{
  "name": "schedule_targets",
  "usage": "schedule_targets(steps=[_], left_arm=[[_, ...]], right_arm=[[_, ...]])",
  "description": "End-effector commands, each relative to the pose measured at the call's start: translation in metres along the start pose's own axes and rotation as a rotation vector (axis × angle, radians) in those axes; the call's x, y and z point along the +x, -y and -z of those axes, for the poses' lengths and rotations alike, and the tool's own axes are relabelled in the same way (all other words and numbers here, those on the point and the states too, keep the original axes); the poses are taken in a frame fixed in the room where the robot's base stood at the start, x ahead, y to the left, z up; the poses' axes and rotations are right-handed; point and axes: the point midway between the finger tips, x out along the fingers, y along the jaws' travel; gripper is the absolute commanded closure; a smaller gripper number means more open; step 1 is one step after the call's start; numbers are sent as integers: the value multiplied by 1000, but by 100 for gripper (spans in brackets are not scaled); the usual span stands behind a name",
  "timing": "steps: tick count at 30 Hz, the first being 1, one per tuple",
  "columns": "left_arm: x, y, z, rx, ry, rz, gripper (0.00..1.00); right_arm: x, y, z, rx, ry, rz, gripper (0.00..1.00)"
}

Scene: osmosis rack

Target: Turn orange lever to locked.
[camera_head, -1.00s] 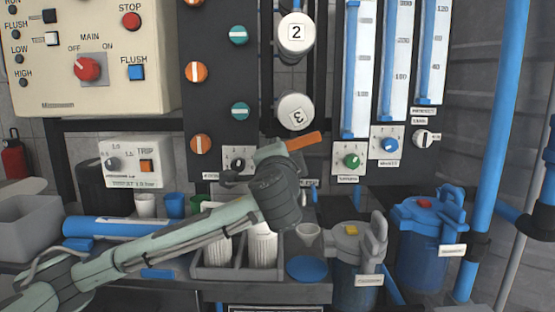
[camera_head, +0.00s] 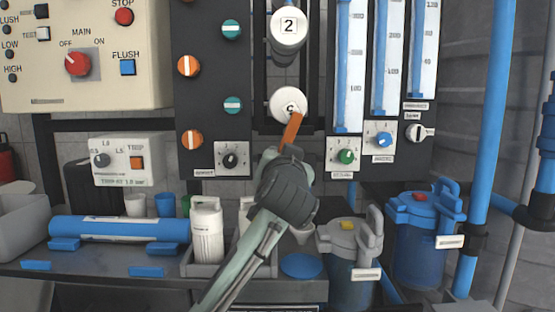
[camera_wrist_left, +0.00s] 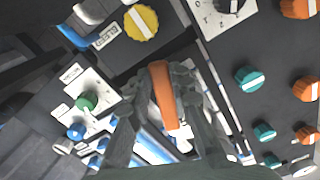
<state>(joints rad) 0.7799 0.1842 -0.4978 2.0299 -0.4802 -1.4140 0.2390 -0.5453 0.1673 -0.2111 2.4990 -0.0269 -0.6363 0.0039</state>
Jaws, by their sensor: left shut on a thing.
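In the left wrist view the lever (camera_wrist_left: 161,95) runs between the two dark fingers of the gripper (camera_wrist_left: 160,110). No locked mark can be made out. My right gripper is out of view.
A selector dial (camera_head: 231,160) sits left of the lever; green (camera_head: 346,156) and blue (camera_head: 383,140) knobs sit right. White cartridges (camera_head: 208,232) stand in a tray below. A blue cylinder (camera_head: 118,228) lies at the left.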

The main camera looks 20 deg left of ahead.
Motion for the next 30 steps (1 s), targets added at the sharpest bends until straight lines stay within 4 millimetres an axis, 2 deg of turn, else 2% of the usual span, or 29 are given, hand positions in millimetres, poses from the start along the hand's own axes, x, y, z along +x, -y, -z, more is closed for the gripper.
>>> schedule_targets(steps=[6,13,30], left_arm=[[-1,-8,0,-179,1,-4,100],[-1,-12,2,-308,0,-2,100],[0,-14,5,-393,-5,0,100]], right_arm=[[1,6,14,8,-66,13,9],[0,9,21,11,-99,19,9],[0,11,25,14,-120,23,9]])
